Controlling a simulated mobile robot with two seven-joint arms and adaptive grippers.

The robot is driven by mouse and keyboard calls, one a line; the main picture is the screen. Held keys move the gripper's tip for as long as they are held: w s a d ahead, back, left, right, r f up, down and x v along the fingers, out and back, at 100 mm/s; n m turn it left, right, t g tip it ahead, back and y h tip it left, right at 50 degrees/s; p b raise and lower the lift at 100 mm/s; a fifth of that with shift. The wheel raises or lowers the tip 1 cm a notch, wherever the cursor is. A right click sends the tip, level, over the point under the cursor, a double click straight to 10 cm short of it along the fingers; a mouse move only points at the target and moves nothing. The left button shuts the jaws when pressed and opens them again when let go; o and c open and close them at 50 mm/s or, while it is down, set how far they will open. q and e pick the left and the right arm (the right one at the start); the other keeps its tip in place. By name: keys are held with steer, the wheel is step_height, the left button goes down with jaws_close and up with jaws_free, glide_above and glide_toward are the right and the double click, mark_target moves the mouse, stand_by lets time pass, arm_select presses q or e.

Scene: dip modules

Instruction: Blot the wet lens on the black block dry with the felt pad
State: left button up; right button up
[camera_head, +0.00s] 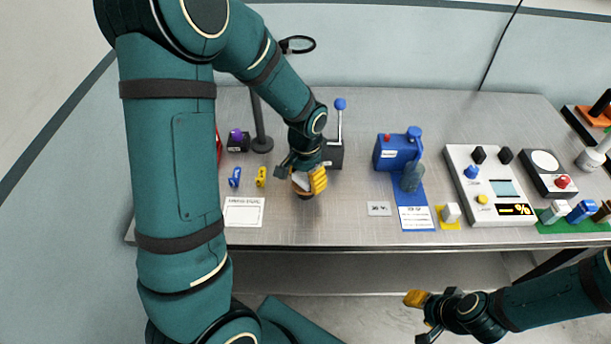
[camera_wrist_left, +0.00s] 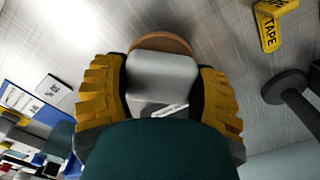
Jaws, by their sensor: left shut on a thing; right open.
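My left gripper (camera_head: 309,181) is shut on a light grey block with a brown round part (camera_wrist_left: 160,43) at its far end, probably the felt pad. The grey body (camera_wrist_left: 162,75) shows between the yellow fingers in the left wrist view, with a small label too small to read. The gripper is near the table's front middle; I cannot tell whether the pad touches the table. A small black block (camera_head: 238,146) with a purple rounded top (camera_head: 236,135), perhaps the lens, stands to the left, apart from the gripper. My right gripper (camera_head: 425,313) is open and empty in front of the table.
A dark post (camera_head: 261,130) stands between the black block and my left arm. Blue (camera_head: 235,177) and yellow (camera_head: 261,176) pieces and a white card (camera_head: 244,212) lie nearby. A blue device (camera_head: 394,152) and white control panel (camera_head: 488,205) stand right.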

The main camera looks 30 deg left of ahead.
arm_select(q)
steer(key=shift+r, duration=0.15)
steer(key=shift+r+p, duration=1.55)
steer(key=shift+r, duration=0.3)
steer(key=shift+r+p, duration=1.55)
steer(key=shift+r, duration=0.5)
steer(key=shift+f, duration=0.1)
